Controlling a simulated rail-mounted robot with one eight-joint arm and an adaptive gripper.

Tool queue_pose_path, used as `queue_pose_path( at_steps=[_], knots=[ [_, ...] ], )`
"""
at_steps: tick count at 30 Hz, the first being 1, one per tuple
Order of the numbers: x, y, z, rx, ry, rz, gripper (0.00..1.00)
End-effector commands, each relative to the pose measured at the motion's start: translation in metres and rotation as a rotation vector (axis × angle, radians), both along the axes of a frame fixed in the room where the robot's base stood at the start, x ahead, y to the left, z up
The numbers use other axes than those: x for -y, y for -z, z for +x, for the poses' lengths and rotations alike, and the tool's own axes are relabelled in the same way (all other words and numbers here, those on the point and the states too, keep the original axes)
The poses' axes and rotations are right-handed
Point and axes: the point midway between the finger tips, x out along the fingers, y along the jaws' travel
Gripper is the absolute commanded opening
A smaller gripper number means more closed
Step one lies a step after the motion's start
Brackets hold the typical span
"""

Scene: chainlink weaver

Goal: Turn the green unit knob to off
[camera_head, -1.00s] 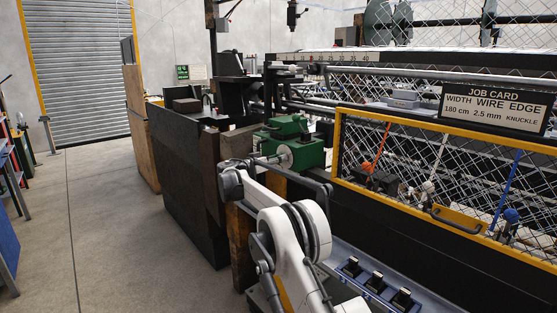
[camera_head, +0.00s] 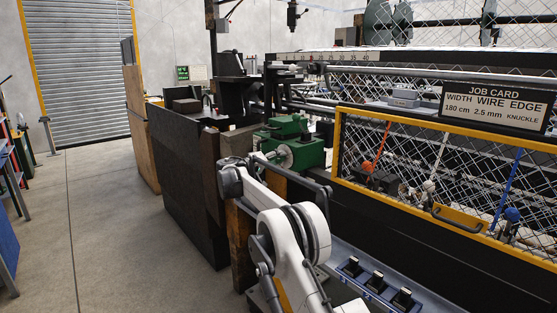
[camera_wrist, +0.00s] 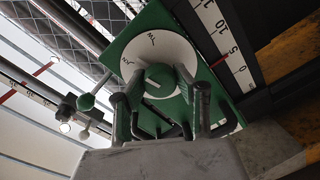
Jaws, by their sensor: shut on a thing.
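The green unit (camera_head: 306,150) stands at the near left end of the machine in the head view, with a pale round dial (camera_head: 283,157) on its side. My gripper (camera_wrist: 160,106) is shut on the knob, one finger on each side. The knob's lower part is hidden between the fingers. In the head view my gripper (camera_head: 262,160) reaches the dial, its fingertips too small to tell apart.
A yellow-framed mesh guard (camera_head: 337,145) and a job card (camera_head: 494,107) stand to the right. A dark panel (camera_head: 185,185) stands left of my arm. Several black switches (camera_head: 375,281) lie on a low box at the front.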

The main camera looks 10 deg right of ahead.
Motion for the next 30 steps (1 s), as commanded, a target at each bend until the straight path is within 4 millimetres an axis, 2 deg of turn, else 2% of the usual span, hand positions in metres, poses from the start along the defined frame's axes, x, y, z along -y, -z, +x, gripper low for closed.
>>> queue_pose_path(
  at_steps=[30],
  knots=[
    [-0.0010, 0.0016, 0.0004, -0.836, 0.000, -0.469, 0.02]
  ],
)
